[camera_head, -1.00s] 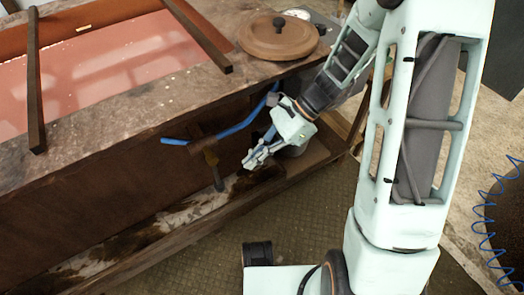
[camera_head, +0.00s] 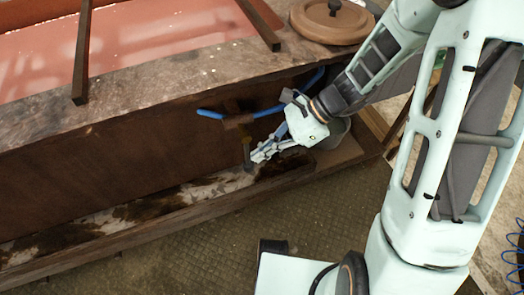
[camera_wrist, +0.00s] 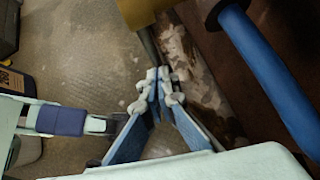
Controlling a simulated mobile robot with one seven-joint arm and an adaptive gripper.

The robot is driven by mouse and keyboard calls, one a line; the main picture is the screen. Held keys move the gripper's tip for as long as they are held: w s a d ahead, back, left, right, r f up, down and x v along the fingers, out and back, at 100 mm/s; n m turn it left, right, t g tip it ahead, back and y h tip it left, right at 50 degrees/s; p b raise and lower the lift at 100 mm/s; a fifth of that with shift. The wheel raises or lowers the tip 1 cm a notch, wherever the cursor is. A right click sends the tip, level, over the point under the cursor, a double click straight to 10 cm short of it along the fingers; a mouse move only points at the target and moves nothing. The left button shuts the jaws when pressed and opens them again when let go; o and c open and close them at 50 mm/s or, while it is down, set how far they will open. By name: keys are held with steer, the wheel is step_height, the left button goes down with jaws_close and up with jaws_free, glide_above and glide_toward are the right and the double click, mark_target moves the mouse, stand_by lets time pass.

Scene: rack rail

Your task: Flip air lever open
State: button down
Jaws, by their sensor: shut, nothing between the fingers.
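The air lever (camera_head: 247,155) looks like a thin dark handle hanging down from a brown valve fitting (camera_head: 238,121) on a blue pipe (camera_head: 210,114), in front of the dark side panel. My gripper (camera_head: 258,156) is shut and empty, with its fingertips just right of the lever's lower part. In the wrist view, the closed fingertips (camera_wrist: 158,85) lie close to the end of a dark rod (camera_wrist: 150,45) below a brass-coloured piece (camera_wrist: 139,11). I cannot tell whether they touch. The blue pipe (camera_wrist: 268,75) also crosses the right side there.
A stained ledge (camera_head: 130,215) runs beneath the lever. A grey round container (camera_head: 336,132) stands behind my gripper. The tabletop (camera_head: 150,83) with a round brown lid (camera_head: 332,20) is above. The green mat (camera_head: 200,250) in front is mostly clear.

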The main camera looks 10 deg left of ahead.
mark_target(250, 165)
steer(key=shift+s+a+f+y, duration=0.15)
steer(key=shift+a+y, duration=0.1)
steer(key=shift+y, duration=0.15)
steer(key=a+g+y, duration=0.1)
steer(key=s+a+g+y+b, duration=0.1)
steer(key=y, duration=0.1)
steer(key=shift+s+f, duration=0.15)
steer(key=shift+f, duration=0.2)
steer(key=s+a+r+m+g+y, duration=0.2)
steer(key=s+a+r+g+y, duration=0.2)
steer(key=y, duration=0.6)
steer(key=shift+a+r, duration=0.5)
steer(key=shift+a, duration=0.8)
